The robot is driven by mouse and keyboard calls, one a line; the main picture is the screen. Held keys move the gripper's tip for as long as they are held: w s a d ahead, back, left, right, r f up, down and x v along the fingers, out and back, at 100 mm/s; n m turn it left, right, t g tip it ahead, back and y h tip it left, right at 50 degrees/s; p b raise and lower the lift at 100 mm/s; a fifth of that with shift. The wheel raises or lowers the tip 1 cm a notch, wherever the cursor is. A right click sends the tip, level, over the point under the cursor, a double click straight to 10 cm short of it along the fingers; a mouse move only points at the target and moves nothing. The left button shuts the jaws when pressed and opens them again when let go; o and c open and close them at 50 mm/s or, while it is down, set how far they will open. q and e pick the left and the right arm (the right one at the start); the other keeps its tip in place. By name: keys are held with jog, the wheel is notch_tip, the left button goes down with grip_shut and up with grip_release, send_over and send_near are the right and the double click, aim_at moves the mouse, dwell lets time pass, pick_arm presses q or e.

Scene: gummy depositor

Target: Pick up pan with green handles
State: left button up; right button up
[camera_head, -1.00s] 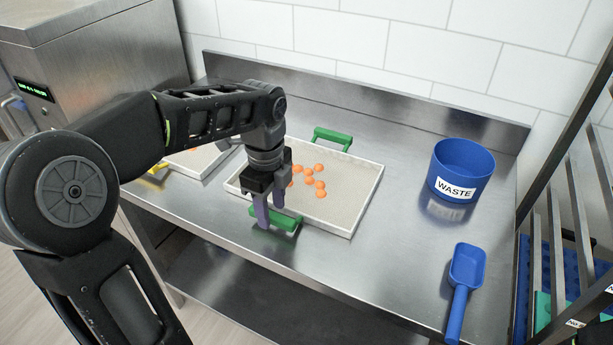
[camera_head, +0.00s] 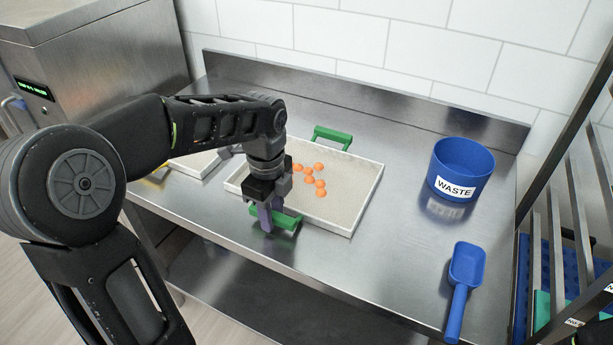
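The pan with green handles (camera_head: 345,222) is a shallow, light rectangular tray on the steel table, with several orange gummies in it. Its far green handle (camera_head: 333,137) is free. My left gripper (camera_head: 271,217) is at its near green handle (camera_head: 289,220), pointing down. One finger is in front of the handle and the other behind it, and they look closed on it. The pan appears to rest flat on the table. The gripper hides the pan's near left part. My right gripper is not in view.
Another tray (camera_head: 190,165) with a yellow handle (camera_head: 157,174) lies to the left, partly behind my arm. A blue waste bin (camera_head: 463,168) and a blue scoop (camera_head: 466,275) are on the right. A metal rack (camera_head: 560,240) stands at the right edge. Table between pan and bin is clear.

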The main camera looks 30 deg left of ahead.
pick_arm(q)
grip_shut()
dwell(1.0)
